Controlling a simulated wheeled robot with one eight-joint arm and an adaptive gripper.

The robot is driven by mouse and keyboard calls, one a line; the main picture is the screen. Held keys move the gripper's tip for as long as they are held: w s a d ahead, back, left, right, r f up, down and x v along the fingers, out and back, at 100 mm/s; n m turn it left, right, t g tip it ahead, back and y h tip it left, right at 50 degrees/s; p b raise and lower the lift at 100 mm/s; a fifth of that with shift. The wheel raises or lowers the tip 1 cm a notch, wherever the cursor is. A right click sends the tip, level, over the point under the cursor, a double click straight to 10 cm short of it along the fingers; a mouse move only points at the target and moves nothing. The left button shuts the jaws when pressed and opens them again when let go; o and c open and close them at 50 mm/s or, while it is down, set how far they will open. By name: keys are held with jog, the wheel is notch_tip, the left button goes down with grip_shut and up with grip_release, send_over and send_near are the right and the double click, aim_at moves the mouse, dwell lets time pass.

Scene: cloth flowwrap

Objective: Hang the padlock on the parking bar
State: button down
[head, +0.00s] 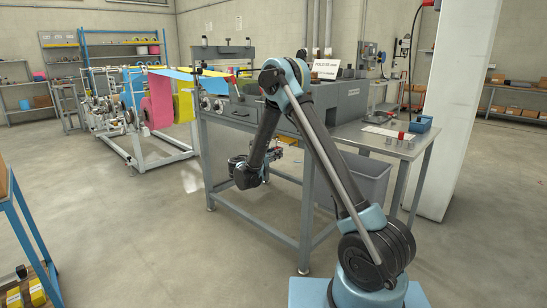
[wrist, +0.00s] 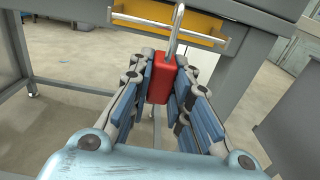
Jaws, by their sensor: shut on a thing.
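A red padlock (wrist: 162,78) with a bright steel shackle (wrist: 184,22) stands upright between the blue pads of my gripper (wrist: 160,72). The gripper is shut on the padlock's body, with the shackle pointing up. A thin pale bar (wrist: 140,18), taken as the parking bar, runs across in front of a yellow panel under the machine bench. The shackle overlaps the bar's line in the wrist view. I cannot tell whether it is around the bar or only in front of it. In the head view my arm reaches under the bench front, and the padlock is not clear there.
The grey bench (head: 262,127) has legs (head: 307,205) close to my arm. A grey bin (head: 360,180) stands beneath the side table (head: 385,145), which holds a blue box (head: 420,124) and small red items. Open floor lies to the left.

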jog(key=shift+x, duration=1)
jog(key=shift+f, duration=0.6)
jog(key=c, duration=1.4)
grip_release()
jog(key=shift+a, duration=0.1)
